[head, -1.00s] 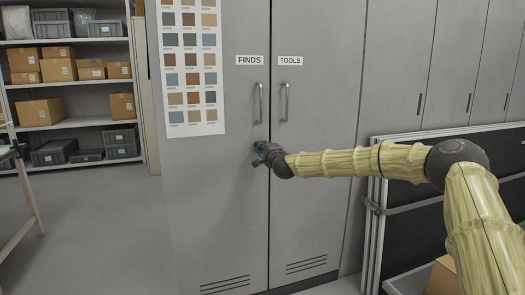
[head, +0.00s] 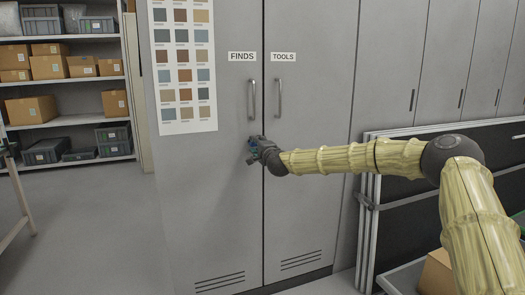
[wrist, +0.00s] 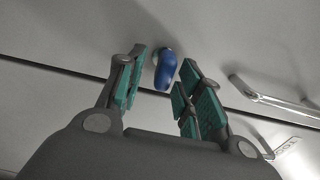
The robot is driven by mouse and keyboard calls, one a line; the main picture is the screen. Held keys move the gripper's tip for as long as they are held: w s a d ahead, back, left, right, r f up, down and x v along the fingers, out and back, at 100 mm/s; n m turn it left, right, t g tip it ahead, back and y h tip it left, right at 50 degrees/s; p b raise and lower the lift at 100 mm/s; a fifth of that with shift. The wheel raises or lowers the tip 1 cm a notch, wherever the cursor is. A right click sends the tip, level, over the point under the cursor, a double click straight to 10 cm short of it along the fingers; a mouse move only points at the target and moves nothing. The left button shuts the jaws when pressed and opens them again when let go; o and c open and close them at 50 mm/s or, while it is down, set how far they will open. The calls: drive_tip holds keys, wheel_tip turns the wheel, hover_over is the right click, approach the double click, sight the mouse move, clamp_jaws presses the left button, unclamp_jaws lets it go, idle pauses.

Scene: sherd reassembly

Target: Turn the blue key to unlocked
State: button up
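The blue key (wrist: 165,70) shows in the wrist view, standing out from the grey cabinet door with its rounded grip towards me. My gripper (wrist: 160,85) has its teal-padded fingers apart, one on each side of the key. Narrow gaps show between the key and the pads, so I see no firm hold. In the head view my gripper (head: 253,150) is at the FINDS door (head: 215,200), below its handle and near the seam between the doors. The key cannot be made out clearly there, and its lock is mostly hidden.
The TOOLS door (head: 310,180) is on the right; both doors look shut. Bar handles (head: 252,99) stand out above my gripper. Framed dark panels (head: 440,185) lean at the right, near a cardboard box (head: 436,275).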

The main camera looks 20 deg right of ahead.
drive_tip(key=s, duration=1.1)
drive_tip(key=shift+d, duration=0.2)
drive_tip(key=shift+s+f, duration=0.1)
